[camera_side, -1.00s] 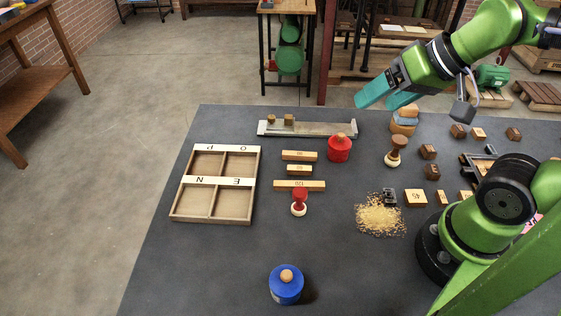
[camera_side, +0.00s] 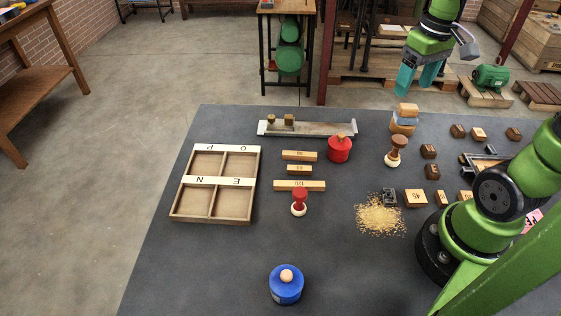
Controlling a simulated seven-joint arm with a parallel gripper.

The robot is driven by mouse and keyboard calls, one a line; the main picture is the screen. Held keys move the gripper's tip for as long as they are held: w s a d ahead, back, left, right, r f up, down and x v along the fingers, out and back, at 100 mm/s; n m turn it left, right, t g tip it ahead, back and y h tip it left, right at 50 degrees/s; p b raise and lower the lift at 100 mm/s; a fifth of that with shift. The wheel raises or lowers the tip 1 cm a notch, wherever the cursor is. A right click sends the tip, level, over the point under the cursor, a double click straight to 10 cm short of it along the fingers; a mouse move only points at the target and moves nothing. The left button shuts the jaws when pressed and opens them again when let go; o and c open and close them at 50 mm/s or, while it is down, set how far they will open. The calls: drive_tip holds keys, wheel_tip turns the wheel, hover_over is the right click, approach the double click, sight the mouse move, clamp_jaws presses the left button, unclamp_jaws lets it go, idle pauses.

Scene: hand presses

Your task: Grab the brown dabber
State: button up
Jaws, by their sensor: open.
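The brown dabber (camera_side: 396,148) stands upright on the dark table, with a brown knobbed handle and a pale round base. A similar red dabber (camera_side: 299,203) stands to its lower left, beside the wooden strips. My gripper (camera_side: 416,82) is open and empty, its teal fingers pointing down. In the picture it is above and slightly right of the brown dabber, clearly apart from it.
A stack of wooden and blue blocks (camera_side: 404,119) stands close behind the brown dabber. A red tin (camera_side: 339,150) is to its left, small brown blocks (camera_side: 429,151) to its right. Yellow grains (camera_side: 379,217) lie in front. A blue tin (camera_side: 286,286) and divided tray (camera_side: 234,205) stand farther off.

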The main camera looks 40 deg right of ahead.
drive_tip(key=n, duration=0.2)
hover_over(400, 139)
drive_tip(key=shift+g, duration=0.4)
drive_tip(key=f, duration=1.1)
drive_tip(key=shift+d, duration=0.35)
drive_tip(key=shift+a+f, duration=0.15)
drive_tip(key=shift+f, duration=1.15)
drive_tip(key=shift+a+f, duration=0.15)
drive_tip(key=shift+f, duration=1.15)
clamp_jaws()
